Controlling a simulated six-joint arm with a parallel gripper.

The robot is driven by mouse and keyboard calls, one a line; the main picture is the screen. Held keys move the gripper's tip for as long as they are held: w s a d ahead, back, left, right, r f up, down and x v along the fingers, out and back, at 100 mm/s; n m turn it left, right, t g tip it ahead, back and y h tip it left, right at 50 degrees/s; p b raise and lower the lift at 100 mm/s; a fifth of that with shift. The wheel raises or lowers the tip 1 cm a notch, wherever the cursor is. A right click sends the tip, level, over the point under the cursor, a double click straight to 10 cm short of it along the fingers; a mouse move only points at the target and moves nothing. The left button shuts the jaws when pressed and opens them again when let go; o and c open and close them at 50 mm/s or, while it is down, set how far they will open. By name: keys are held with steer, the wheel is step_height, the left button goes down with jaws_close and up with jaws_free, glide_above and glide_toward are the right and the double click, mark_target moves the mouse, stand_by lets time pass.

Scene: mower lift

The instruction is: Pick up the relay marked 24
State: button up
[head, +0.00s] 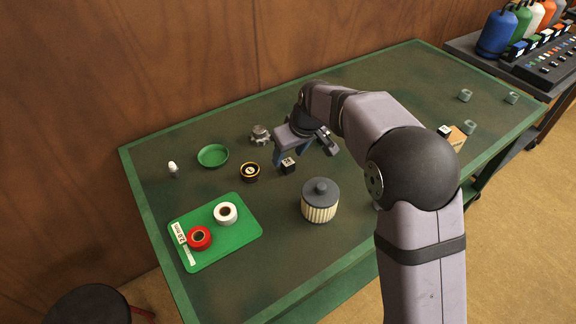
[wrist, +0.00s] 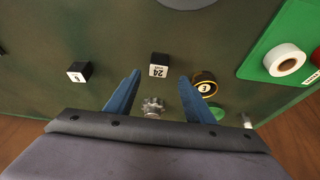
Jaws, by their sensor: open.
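The relay marked 24 is a small black cube with a white printed face. It stands on the green table near the middle in the head view (head: 288,167), and in the wrist view (wrist: 159,66) its label reads 24. My gripper (head: 292,157) is open above and close to the relay. In the wrist view its two blue fingers (wrist: 160,77) stand apart, with the relay showing between and just beyond their tips. A second black cube with a white face (wrist: 79,72) stands to the left; its mark looks like a 6 or 9. Nothing is held.
A black-and-yellow round piece (head: 250,172) sits close left of the relay. A grey gear (head: 260,135) is behind, and a pleated filter (head: 320,205) in front. A green mat (head: 240,245) holds tape rolls. Another black-and-white cube (head: 444,130) stands right, beyond my arm.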

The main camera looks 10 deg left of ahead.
mark_target(287, 161)
steer(key=shift+p+x, duration=0.55)
steer(key=shift+x, duration=2)
steer(key=shift+w+d, duration=0.1)
steer(key=shift+d, duration=0.05)
steer(key=shift+c, duration=0.5)
steer(key=c, duration=1)
